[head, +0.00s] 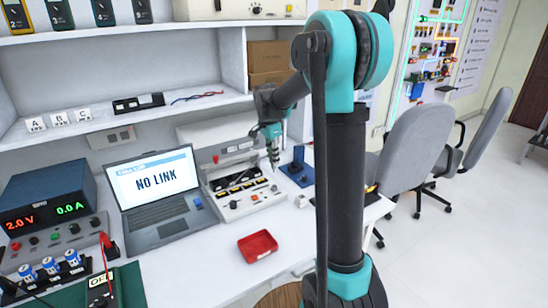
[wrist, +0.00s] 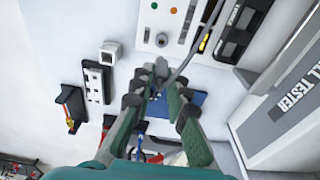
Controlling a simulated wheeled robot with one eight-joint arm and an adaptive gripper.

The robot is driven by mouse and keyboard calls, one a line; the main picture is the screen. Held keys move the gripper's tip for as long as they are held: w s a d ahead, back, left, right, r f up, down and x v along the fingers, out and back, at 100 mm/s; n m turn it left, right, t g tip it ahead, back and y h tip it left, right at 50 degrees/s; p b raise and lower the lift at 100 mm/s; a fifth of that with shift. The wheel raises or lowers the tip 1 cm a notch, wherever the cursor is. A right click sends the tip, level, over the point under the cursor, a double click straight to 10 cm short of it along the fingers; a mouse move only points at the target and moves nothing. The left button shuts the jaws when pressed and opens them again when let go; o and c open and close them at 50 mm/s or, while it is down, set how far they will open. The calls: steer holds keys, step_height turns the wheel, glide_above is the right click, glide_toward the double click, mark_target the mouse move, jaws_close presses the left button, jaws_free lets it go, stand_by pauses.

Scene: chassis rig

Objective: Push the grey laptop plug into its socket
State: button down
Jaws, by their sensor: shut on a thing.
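My gripper (wrist: 160,82) is shut on a small grey plug (wrist: 161,68), which shows between the fingertips in the wrist view. A grey cable (wrist: 190,60) runs up and right from it. In the head view my gripper (head: 273,158) hangs over the back of the bench, by the right end of the grey test panel; the plug is too small to make out there. The open laptop (head: 158,192) stands to the left, its screen reading "NO LINK". I cannot tell which opening is the plug's socket, nor whether the plug touches anything.
A blue stand (head: 298,172) is right of my gripper. The panel (head: 240,198) with switches and slots stands between laptop and gripper. A red tray (head: 258,246) lies in front. A power supply (head: 45,205) is at left. A shelf (head: 120,118) overhangs the back.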

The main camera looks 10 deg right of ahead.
mark_target(273, 169)
steer(key=shift+f, duration=0.1)
steer(key=shift+f, duration=2.8)
steer(key=shift+f, duration=1.3)
steer(key=c, duration=1.4)
jaws_free()
steer(key=r, duration=0.8)
steer(key=a+r, duration=0.1)
steer(key=r, duration=0.3)
steer(key=shift+s+a, duration=0.1)
steer(key=shift+s, duration=0.15)
steer(key=shift+f, duration=0.1)
